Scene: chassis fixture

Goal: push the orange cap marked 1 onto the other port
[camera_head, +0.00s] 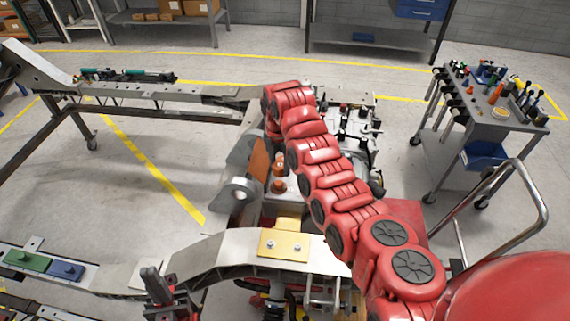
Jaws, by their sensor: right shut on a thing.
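My right arm reaches up from the lower right and bends down at the far end. My right gripper (277,155) is mostly hidden by the wrist and is shut on a small orange cap (280,163). Another orange piece (278,186) stands just below it on a pale box-like part (286,205). I cannot tell whether the two orange pieces touch, and no number is readable. A flat orange-brown piece (258,160) shows just to the left.
The grey chassis rail (225,250) runs across the front, with a yellow plate (284,245) on it. A grey rounded metal part (239,190) stands close left of the orange pieces. A tool cart (480,125) is at the right. Open floor lies at the left.

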